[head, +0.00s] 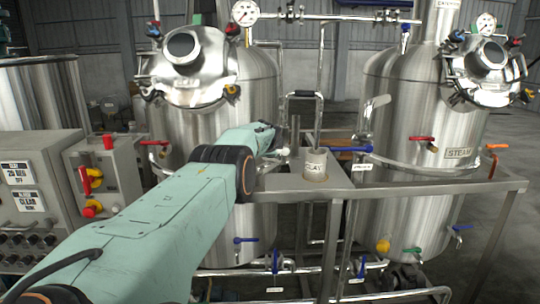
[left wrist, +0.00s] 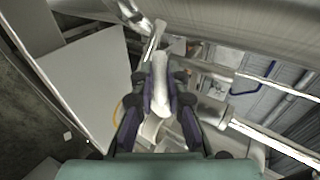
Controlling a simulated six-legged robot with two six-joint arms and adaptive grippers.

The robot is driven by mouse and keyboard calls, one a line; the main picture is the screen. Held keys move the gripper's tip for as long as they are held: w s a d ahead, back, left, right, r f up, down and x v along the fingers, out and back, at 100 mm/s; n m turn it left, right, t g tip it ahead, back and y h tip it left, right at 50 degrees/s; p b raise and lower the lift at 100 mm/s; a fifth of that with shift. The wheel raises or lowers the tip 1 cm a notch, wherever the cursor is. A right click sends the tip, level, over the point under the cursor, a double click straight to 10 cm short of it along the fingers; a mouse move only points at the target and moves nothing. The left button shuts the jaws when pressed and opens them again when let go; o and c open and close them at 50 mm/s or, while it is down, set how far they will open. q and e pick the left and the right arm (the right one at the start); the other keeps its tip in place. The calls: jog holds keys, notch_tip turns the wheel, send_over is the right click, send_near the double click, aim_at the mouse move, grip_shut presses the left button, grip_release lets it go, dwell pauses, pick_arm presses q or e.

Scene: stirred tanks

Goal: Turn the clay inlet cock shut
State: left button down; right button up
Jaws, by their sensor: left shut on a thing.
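My left arm reaches in from the lower left of the head view to the gap between the two steel tanks. Its gripper (head: 276,153) is mostly hidden behind the wrist there. In the left wrist view the left gripper (left wrist: 161,95) is shut on a pale, whitish lever handle (left wrist: 161,80), which runs between the two dark fingers. Its valve body is not clear. A pale cylinder labelled CLAY (head: 315,165) stands just right of the gripper on a metal ledge. I cannot read a label on the held lever. My right gripper is not in view.
A blue lever (head: 349,149) sits right of the CLAY cylinder, above a small label (head: 362,167). The left tank (head: 258,90) and right tank (head: 405,110) flank the gap. A metal rail (head: 440,186) crosses in front of the right tank. A control box (head: 118,170) stands at left.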

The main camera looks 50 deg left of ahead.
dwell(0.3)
pick_arm(q)
jog(key=c, duration=1.3)
grip_release()
jog(key=shift+d+r, duration=0.1)
jog(key=shift+d, duration=0.05)
jog(key=shift+c, duration=0.2)
